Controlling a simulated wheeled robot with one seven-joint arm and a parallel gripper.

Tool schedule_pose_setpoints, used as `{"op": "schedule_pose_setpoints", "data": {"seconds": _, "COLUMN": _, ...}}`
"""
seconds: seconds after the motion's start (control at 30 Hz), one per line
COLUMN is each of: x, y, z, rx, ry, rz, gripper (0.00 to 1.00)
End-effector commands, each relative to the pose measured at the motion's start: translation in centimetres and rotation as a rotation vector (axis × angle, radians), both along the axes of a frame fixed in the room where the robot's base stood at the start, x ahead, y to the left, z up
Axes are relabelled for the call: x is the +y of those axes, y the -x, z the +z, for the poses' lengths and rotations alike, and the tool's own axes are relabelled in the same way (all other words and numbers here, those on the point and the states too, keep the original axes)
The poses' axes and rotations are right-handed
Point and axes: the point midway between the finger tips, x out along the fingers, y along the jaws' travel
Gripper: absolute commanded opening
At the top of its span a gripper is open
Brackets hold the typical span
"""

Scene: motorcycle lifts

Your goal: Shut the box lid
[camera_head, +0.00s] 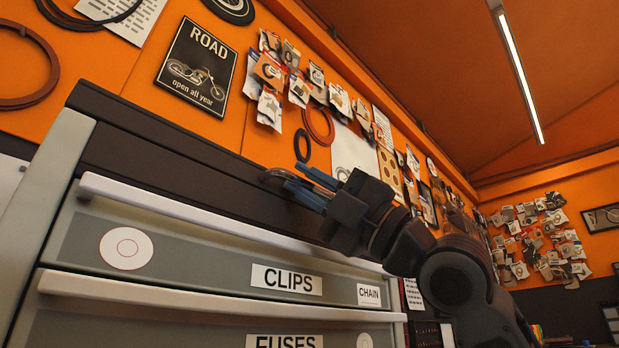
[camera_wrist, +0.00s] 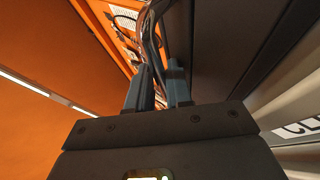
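I cannot make out a box or a box lid in either view. My gripper (camera_head: 296,180) is at the dark upper edge of a grey drawer cabinet (camera_head: 190,235) in the head view, with its two blue fingers apart. In the wrist view my gripper (camera_wrist: 160,78) also shows a narrow gap between the fingers. Thin, dark, curved shapes (camera_wrist: 153,35) appear beyond the fingertips; I cannot tell what they are or whether they touch the fingers.
The cabinet's closed drawers carry a CLIPS label (camera_head: 286,280) and a FUSES label (camera_head: 284,341), below long pale handles (camera_head: 215,222). An orange wall behind holds a ROAD poster (camera_head: 198,68) and several hanging packets (camera_head: 270,72). Open air lies above my arm.

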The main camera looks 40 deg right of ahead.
Motion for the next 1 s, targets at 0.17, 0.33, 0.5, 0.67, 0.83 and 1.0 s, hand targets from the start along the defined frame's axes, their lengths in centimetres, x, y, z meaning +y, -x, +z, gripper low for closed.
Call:
{"op": "schedule_pose_setpoints", "data": {"seconds": 0.17, "x": 0.2, "y": -0.4, "z": -1.2, "rx": 0.036, "ry": 0.014, "rz": -0.005, "gripper": 0.23}}
{"op": "schedule_pose_setpoints", "data": {"seconds": 0.33, "x": 0.2, "y": -0.4, "z": -1.2, "rx": 0.035, "ry": 0.014, "rz": -0.005, "gripper": 0.23}}
{"op": "schedule_pose_setpoints", "data": {"seconds": 0.5, "x": 0.1, "y": -0.3, "z": -1.2, "rx": 0.035, "ry": 0.014, "rz": -0.008, "gripper": 0.23}}
{"op": "schedule_pose_setpoints", "data": {"seconds": 0.67, "x": -1.0, "y": 0.8, "z": -2.3, "rx": 0.033, "ry": 0.011, "rz": -0.008, "gripper": 0.23}}
{"op": "schedule_pose_setpoints", "data": {"seconds": 0.83, "x": -2.5, "y": 2.7, "z": -3.8, "rx": 0.024, "ry": 0.008, "rz": -0.009, "gripper": 0.23}}
{"op": "schedule_pose_setpoints", "data": {"seconds": 1.0, "x": -3.5, "y": 4.1, "z": -4.8, "rx": 0.017, "ry": 0.009, "rz": -0.006, "gripper": 0.23}}
